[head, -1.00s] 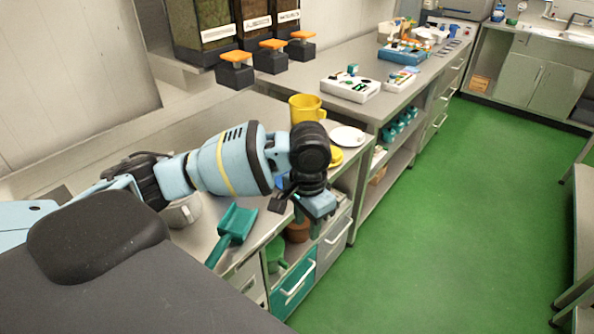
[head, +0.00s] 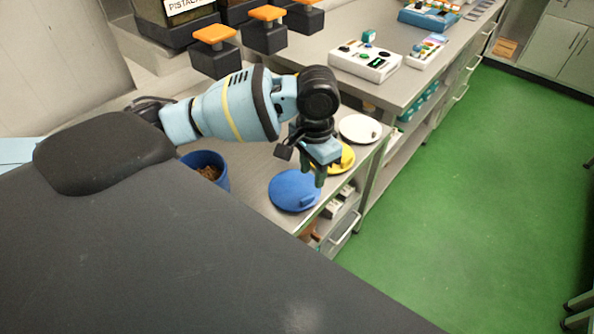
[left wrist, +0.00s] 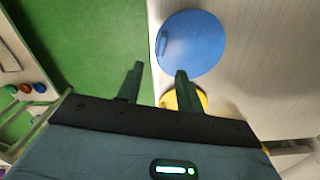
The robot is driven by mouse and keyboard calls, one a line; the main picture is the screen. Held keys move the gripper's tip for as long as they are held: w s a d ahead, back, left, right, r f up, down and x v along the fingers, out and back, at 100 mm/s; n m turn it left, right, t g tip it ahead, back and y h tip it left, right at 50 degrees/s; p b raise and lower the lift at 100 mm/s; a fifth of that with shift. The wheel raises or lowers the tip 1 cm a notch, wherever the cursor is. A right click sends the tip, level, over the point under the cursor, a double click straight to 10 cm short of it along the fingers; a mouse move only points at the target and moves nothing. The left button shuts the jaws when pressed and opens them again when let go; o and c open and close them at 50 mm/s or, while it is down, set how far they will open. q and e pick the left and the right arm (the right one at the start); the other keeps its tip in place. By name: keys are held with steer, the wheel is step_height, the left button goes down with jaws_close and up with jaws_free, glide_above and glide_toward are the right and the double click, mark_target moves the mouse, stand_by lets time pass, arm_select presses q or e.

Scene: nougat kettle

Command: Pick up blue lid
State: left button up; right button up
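The blue lid (head: 293,191) is a round disc with a small raised grip. It lies flat on the counter near its front edge. In the left wrist view the blue lid (left wrist: 193,45) is ahead of the fingers, a little right of centre. My left gripper (head: 312,177) is above the counter, at the far right side of the lid in the head view. Its two fingers (left wrist: 158,82) stand apart with nothing between them. My right gripper is not in view.
A yellow lid (head: 347,158) and a white lid (head: 360,128) lie behind the blue one. A blue container (head: 206,168) with brown contents stands to its left. Dispensers with orange tops (head: 214,34) and a control box (head: 365,62) are farther back. Green floor (head: 480,200) is open at right.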

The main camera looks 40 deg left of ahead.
mark_target(310, 196)
arm_select(q)
steer(key=shift+s, duration=0.1)
steer(key=shift+s+d+f, duration=0.1)
steer(key=shift+f, duration=0.4)
steer(key=shift+a+f+b, duration=0.2)
steer(key=shift+f+b, duration=0.1)
steer(key=shift+f, duration=3)
jaws_close()
